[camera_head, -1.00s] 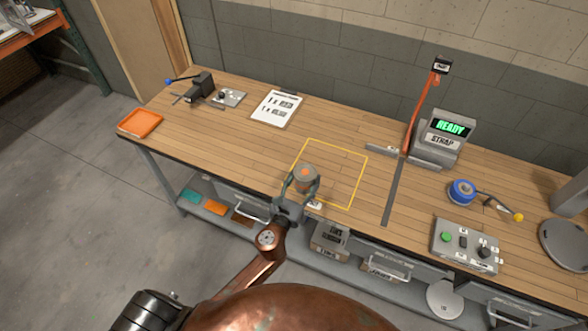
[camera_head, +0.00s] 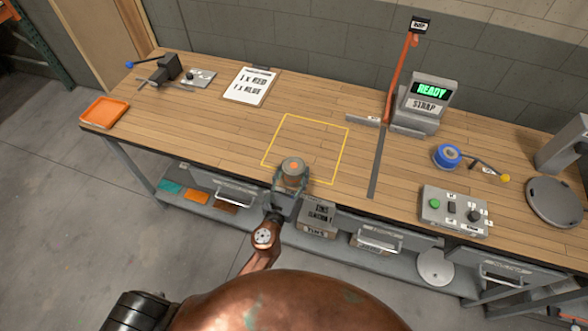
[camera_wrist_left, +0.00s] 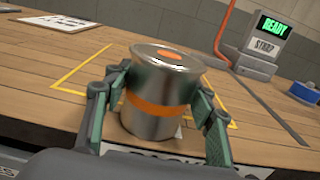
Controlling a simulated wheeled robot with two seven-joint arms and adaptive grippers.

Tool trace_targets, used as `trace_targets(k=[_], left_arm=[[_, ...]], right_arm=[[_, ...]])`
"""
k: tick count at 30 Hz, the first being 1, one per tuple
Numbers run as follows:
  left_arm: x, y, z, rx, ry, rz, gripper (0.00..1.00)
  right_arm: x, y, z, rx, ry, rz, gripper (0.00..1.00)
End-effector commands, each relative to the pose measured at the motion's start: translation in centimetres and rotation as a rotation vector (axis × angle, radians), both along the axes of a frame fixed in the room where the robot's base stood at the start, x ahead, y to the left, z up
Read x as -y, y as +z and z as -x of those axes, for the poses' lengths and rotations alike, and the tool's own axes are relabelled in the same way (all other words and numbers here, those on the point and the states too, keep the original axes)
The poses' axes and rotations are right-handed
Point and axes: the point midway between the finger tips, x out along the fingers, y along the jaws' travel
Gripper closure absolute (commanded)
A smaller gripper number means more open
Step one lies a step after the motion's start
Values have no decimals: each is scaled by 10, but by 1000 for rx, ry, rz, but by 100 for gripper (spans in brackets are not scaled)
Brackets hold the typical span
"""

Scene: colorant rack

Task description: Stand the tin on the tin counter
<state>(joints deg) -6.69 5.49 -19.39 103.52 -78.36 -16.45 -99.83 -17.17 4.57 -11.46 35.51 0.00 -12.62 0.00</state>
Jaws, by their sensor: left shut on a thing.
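The tin (camera_head: 293,168) is a silver can with an orange band and an orange dot on its lid. It also shows large in the left wrist view (camera_wrist_left: 160,112), upright or slightly tilted. My left gripper (camera_head: 290,184) is shut on it, with one finger on each side. In the head view the tin overlaps the front line of a yellow square outline (camera_head: 346,152) on the wooden bench (camera_head: 225,130). I cannot tell whether its base touches the bench. No surface is readably marked as the tin counter. My right gripper is not in view.
Behind stand a READY screen (camera_head: 432,91) and an order sheet (camera_head: 250,87). A button box (camera_head: 455,210) and blue roll (camera_head: 447,156) are at right, an orange tray (camera_head: 104,112) at left. A box labelled TINS (camera_head: 317,217) is below the bench. The yellow square's inside is mostly clear.

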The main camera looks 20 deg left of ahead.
Motion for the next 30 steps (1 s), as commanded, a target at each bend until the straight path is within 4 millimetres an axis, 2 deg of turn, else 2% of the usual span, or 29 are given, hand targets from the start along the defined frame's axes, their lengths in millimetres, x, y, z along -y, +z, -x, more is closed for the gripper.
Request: trace_targets(k=[7, 8, 15, 25, 30], left_arm=[[0, -1, 0, 2, -1, -1, 80], [0, -2, 0, 0, 0, -1, 48], [0, -1, 0, 1, 0, 0, 32], [0, 2, 0, 1, 0, 1, 32], [-1, -1, 23, -2, 1, 0, 32]], right_arm=[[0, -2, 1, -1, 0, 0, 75], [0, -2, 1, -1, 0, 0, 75], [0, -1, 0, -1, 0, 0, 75], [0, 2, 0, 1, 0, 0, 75], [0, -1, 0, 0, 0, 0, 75]])
